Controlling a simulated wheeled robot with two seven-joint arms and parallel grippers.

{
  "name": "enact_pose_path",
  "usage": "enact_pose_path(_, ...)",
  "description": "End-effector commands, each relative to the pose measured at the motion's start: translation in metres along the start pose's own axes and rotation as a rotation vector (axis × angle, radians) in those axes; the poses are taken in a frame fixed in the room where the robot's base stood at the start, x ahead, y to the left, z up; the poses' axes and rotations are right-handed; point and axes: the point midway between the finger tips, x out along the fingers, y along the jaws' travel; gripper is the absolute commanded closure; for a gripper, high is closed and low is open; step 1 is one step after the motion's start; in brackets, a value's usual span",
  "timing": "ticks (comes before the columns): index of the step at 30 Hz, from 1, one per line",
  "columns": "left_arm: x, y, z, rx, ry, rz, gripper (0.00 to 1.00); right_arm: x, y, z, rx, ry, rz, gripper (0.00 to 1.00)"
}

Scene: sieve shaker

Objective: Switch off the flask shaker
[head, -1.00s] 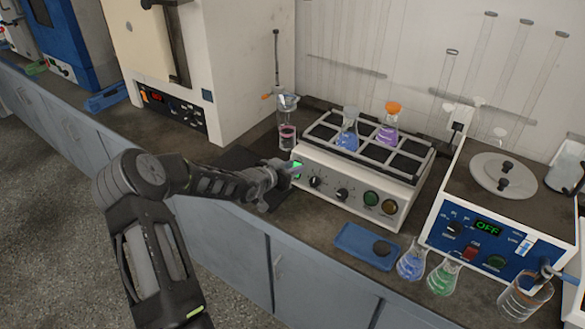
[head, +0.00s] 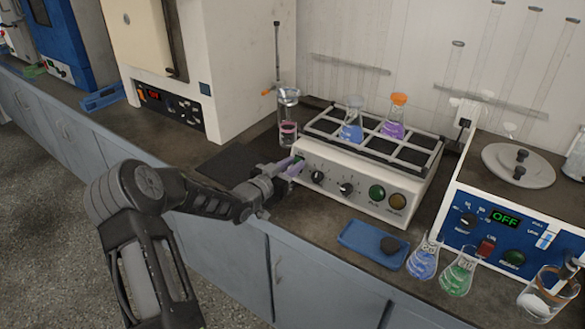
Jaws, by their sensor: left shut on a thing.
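The flask shaker (head: 340,186) is a cream box with a dark framed tray on top, holding a blue flask (head: 352,122) and an orange-capped purple flask (head: 395,118). Its front panel has two black knobs (head: 346,189), a green button (head: 377,192) and an amber one (head: 397,201). My left gripper (head: 290,170) is at the panel's left end, shut on the small power switch (head: 300,159) there. The fingers hide most of the switch; the bit showing is dark green, not brightly lit. My right gripper is out of view.
A glass cylinder (head: 288,125) stands just left of the shaker. A blue tray (head: 366,246), blue and green flasks (head: 458,274) and a beaker (head: 548,295) line the front edge. A blue-panelled device (head: 490,243) reading OFF stands at right.

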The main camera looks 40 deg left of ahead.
Motion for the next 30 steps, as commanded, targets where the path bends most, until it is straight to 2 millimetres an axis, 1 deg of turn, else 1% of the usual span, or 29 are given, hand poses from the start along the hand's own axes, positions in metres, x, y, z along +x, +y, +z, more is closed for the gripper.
enact_pose_path(1, 0.000, 0.000, 0.000, 0.000, 0.001, -0.001, 0.76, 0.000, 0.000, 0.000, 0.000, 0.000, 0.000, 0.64)
enact_pose_path(9, 0.000, 0.000, 0.000, -0.001, 0.000, 0.000, 0.55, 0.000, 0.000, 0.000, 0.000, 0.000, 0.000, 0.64)
enact_pose_path(16, 0.000, 0.000, 0.000, -0.001, 0.000, 0.000, 0.55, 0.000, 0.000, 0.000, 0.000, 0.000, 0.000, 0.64)
enact_pose_path(19, -0.004, -0.001, 0.000, 0.000, -0.001, -0.001, 0.55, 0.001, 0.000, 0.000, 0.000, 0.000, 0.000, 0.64)
enact_pose_path(23, -0.017, -0.001, 0.000, 0.000, -0.001, -0.001, 0.55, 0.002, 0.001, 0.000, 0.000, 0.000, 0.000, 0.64)
enact_pose_path(30, -0.057, -0.001, 0.001, 0.001, -0.002, -0.002, 0.55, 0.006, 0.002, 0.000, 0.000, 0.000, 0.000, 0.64)
